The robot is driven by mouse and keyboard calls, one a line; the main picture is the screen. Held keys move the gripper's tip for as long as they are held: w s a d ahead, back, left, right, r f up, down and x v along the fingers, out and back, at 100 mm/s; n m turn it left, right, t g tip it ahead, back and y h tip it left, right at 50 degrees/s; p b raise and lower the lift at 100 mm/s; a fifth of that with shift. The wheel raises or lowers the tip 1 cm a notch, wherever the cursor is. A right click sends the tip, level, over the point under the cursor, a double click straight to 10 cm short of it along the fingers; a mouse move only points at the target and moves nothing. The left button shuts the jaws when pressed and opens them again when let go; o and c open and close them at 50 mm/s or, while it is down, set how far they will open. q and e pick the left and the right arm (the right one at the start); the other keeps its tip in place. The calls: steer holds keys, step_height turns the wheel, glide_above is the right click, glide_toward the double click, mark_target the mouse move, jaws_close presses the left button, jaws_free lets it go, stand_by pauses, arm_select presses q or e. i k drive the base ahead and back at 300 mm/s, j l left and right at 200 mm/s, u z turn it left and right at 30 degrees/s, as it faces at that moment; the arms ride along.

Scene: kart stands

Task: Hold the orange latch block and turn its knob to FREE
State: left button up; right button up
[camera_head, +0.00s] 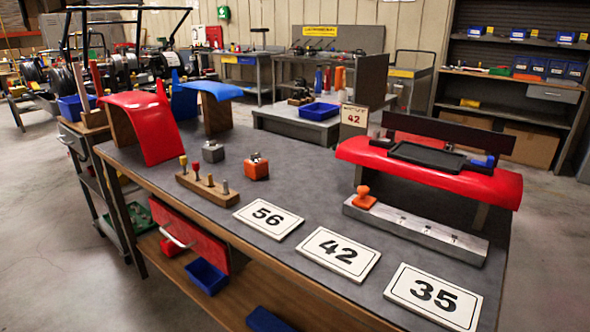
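The orange latch block (256,168) sits on the grey workbench top (300,170), right of a grey block (212,151). A small dark and silvery part, perhaps its knob, shows on top of the orange block. It is too small to tell which way it points, and no FREE mark can be read. Neither of my grippers shows in the head view, and nothing touches the block.
A wooden peg rack (208,189) stands in front of the block. Number plates 56 (268,219), 42 (338,254) and 35 (434,295) lie along the front. A red fairing (146,124) stands left, a red bodywork piece (430,170) right. The bench middle is clear.

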mark_target(256, 157)
steer(key=i+j+z, duration=0.15)
steer(key=z, duration=0.25)
steer(key=i+j+z, duration=0.1)
steer(key=j+z, duration=0.3)
steer(key=i+j+z, duration=0.1)
steer(key=j+z, duration=0.3)
steer(key=l, duration=0.15)
